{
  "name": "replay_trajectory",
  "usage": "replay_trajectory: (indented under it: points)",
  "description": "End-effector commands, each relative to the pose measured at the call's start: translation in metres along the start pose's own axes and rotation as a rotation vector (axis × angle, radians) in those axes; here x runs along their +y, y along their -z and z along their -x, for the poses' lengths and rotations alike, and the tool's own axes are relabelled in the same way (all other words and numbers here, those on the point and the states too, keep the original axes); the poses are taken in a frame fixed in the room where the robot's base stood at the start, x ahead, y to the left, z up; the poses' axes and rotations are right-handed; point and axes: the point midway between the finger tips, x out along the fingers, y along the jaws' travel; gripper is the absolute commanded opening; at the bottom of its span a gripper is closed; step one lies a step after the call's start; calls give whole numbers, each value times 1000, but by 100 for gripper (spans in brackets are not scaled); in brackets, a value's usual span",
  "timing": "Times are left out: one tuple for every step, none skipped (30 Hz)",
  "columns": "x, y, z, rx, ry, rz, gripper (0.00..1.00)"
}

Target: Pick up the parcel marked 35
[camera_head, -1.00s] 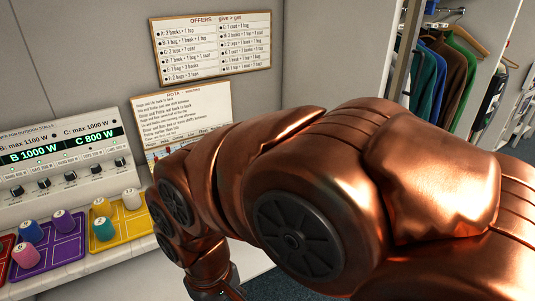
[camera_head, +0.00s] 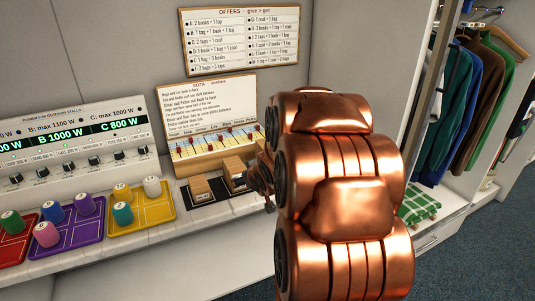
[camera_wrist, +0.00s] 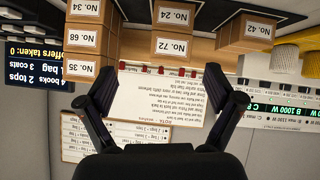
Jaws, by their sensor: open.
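The parcel marked 35 (camera_wrist: 82,69) is a brown cardboard box with a white label, at the left of the wrist view. That view is upside down, so the parcel tops a stack with those marked 68 (camera_wrist: 80,39) and 34 (camera_wrist: 88,8) beneath it. My gripper (camera_wrist: 150,90) is open with nothing between its dark fingers, and the parcel is beyond the left finger, apart from it. In the head view my gripper (camera_head: 265,187) is partly hidden by my arm, beside brown parcels (camera_head: 201,188) whose numbers I cannot read.
Parcels marked 24 (camera_wrist: 171,17), 72 (camera_wrist: 172,47) and 42 (camera_wrist: 258,30) stand beside the stack. A rota board (camera_head: 208,112) is behind the counter. Colored trays with pegs, including a yellow tray (camera_head: 137,218), lie left. Clothes (camera_head: 465,100) hang at right.

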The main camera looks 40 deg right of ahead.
Motion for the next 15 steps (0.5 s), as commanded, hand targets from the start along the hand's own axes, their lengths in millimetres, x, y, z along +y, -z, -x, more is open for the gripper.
replay_trajectory:
  points:
    - [13,-2,-11,44,-5,-14,92]
    - [19,1,-17,79,-4,-20,92]
    - [28,4,-23,122,-3,-29,92]
    - [35,6,-27,156,-3,-35,92]
    - [40,9,-30,191,-2,-41,92]
    - [48,11,-34,232,-1,-51,92]
    - [54,12,-36,265,0,-59,92]
    - [59,13,-38,293,2,-66,92]
    - [66,16,-40,334,3,-75,92]
    - [72,17,-40,363,4,-82,92]
    - [76,18,-41,391,6,-88,92]
    - [82,18,-41,423,7,-98,92]
    - [86,19,-41,449,9,-104,92]
    - [91,18,-41,470,9,-110,92]
    - [96,20,-40,502,10,-117,92]
